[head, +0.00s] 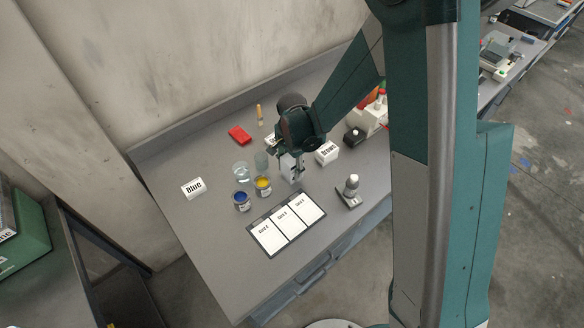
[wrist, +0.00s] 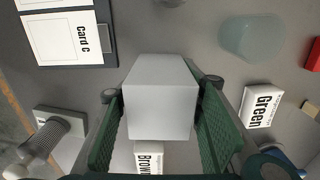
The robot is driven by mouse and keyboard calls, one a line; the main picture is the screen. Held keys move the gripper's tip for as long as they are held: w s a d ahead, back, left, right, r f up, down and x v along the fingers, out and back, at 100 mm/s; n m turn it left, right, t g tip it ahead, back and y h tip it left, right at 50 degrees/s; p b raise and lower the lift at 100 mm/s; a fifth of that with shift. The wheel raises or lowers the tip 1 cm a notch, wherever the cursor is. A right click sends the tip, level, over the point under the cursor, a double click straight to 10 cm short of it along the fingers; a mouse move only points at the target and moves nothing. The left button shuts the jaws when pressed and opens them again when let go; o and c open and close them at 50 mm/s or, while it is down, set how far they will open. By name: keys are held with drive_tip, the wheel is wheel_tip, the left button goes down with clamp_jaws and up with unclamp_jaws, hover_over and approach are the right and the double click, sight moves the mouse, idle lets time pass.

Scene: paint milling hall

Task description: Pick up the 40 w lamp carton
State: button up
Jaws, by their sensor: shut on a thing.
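A plain white-grey carton (wrist: 160,105) stands between the two green pads of my gripper (wrist: 160,90) in the wrist view. The pads close on its two opposite sides. No lettering shows on the faces in view, so I cannot read a wattage. In the head view my gripper (head: 291,160) points down over the bench with the carton (head: 288,173) below it, partly hidden by the fingers. I cannot tell whether the carton's base touches the bench.
Around it on the grey bench (head: 215,245) are a blue paint can (head: 242,201), a yellow can (head: 263,187), clear beakers (head: 240,171), a Brown sign (head: 327,152), a card board (head: 286,226), a small white-topped device (head: 350,190) and a red box (head: 239,134). The front left is clear.

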drive_tip(key=shift+r, duration=0.15)
drive_tip(key=shift+c, duration=0.2)
drive_tip(key=shift+r, duration=4.85)
drive_tip(key=shift+w, duration=0.1)
